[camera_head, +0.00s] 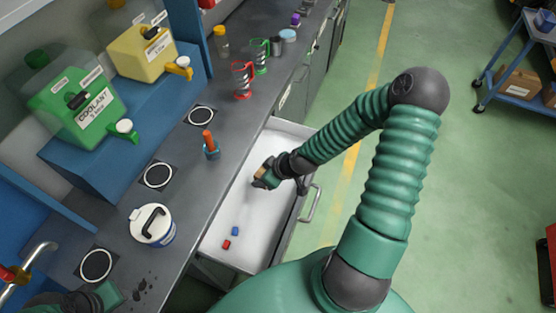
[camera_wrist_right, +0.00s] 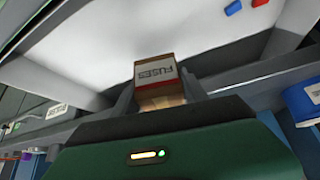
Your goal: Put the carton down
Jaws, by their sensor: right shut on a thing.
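The carton (camera_wrist_right: 155,72) is a small brown and white box labelled FUSES, with a red stripe. My right gripper (camera_head: 263,176) is shut on it, and the fingers show on both sides of it in the right wrist view. In the head view only a small brown bit of the carton (camera_head: 261,173) shows. The gripper is over the open white drawer (camera_head: 262,222); I cannot tell whether the carton touches the drawer floor. My left gripper (camera_head: 108,293) is partly seen at the lower left, and its jaws are not clear.
A blue block (camera_head: 235,231) and a red block (camera_head: 226,244) lie in the drawer's near end. On the grey bench stand a white lidded tub (camera_head: 152,228), an orange-handled tool (camera_head: 210,147) and red and green holders. The drawer floor around the gripper is bare.

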